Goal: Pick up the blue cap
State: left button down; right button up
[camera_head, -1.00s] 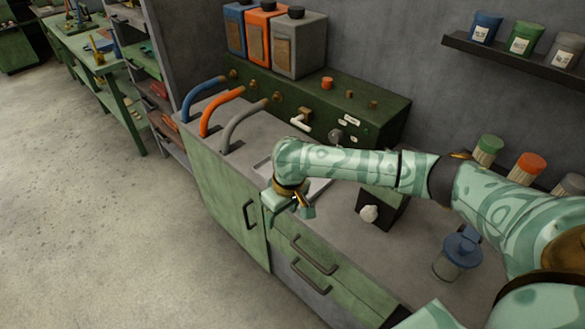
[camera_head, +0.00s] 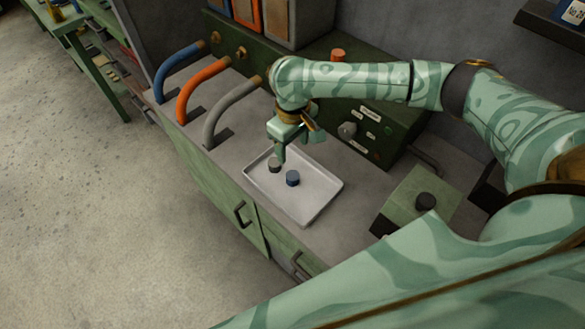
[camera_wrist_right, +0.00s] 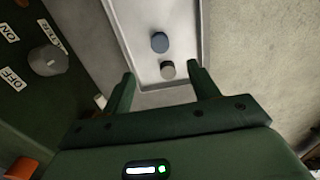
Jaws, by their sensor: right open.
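The blue cap (camera_head: 292,178) sits on the white tray (camera_head: 318,215) on the counter. A smaller grey cap (camera_head: 274,165) stands beside it on the tray, to its left. My right gripper (camera_head: 281,157) is above the tray's back left part, close to the grey cap in the picture. In the right wrist view, my right gripper (camera_wrist_right: 163,88) is open and empty. The blue cap (camera_wrist_right: 159,42) and the grey cap (camera_wrist_right: 167,69) lie beyond the fingertips, with the grey cap nearer. My left gripper is not in view.
Blue (camera_head: 176,68), orange (camera_head: 199,86) and grey (camera_head: 227,108) curved pipes rise left of the tray. A green panel with a knob (camera_head: 347,130) stands behind it. A green box with a dark knob (camera_head: 425,201) is to the right.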

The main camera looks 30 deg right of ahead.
jog(key=b, duration=0.2)
send_over(293, 175)
jog(key=f, duration=0.5)
jog(key=shift+s+a, duration=0.25)
jog(key=f, duration=0.1)
jog(key=f+b, duration=0.1)
jog(key=f, duration=0.1)
jog(key=shift+w+d, duration=0.1)
jog(key=shift+w, duration=0.1)
jog(key=shift+f, duration=0.3)
notch_tip(293, 175, down, 5)
jog(key=b, duration=0.3)
jog(key=shift+d, duration=0.1)
jog(key=shift+r, duration=0.15)
jog(key=shift+c, duration=0.7)
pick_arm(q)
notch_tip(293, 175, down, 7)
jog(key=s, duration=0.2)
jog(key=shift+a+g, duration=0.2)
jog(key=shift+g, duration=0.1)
pick_arm(e)
jog(key=c, duration=0.9)
